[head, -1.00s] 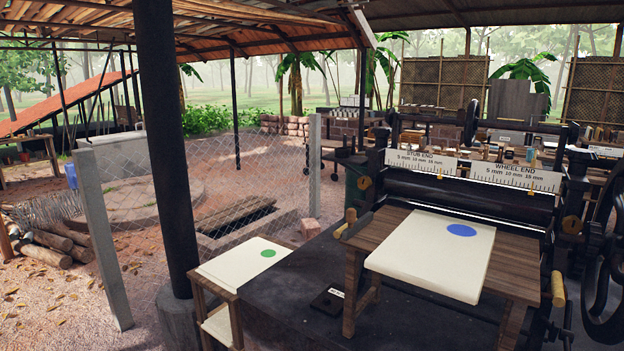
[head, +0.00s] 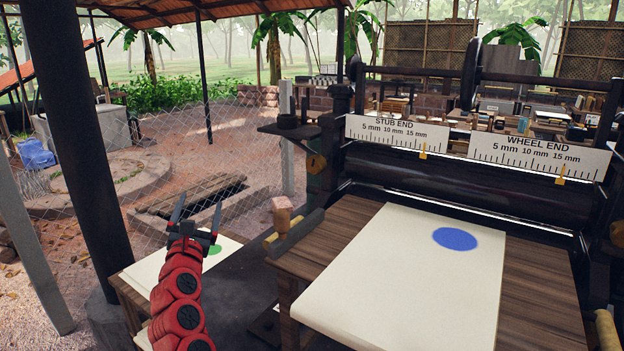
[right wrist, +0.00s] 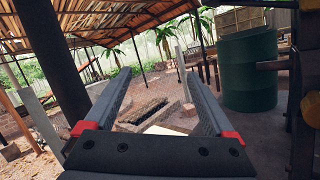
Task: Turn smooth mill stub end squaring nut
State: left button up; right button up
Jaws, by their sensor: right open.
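The smooth mill (head: 455,185) stands at the right of the head view, with a dark roller behind a wooden feed table. Its left scale plate (head: 397,133) reads STUB END and its right one (head: 540,158) reads WHEEL END. A brass-coloured piece (head: 317,164) sits on the frame at the stub end; I cannot tell for sure that it is the squaring nut. My right gripper (head: 199,200) is open and empty, left of the mill and apart from the brass piece. In the right wrist view its two fingers (right wrist: 153,62) stand apart with nothing between them. My left gripper is out of view.
A cream sheet (head: 400,275) with a blue spot lies on the feed table (head: 535,260). A wooden-topped handle (head: 282,213) stands at the table's left corner. A small side table with a green-spotted sheet (head: 215,250) is behind my gripper. A green barrel (right wrist: 248,75) shows in the right wrist view.

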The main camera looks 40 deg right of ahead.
jog(key=s+d+r+m+g+h, duration=0.3)
jog(key=s+d+r+g+h, duration=0.2)
jog(key=s+d+g, duration=0.2)
jog(key=m+g+h+b, duration=0.1)
jog(key=g, duration=0.3)
send_near(312, 167)
jog(key=p+x, duration=0.1)
jog(key=x, duration=0.9)
jog(key=shift+p, duration=0.35)
jog(key=c, duration=1.4)
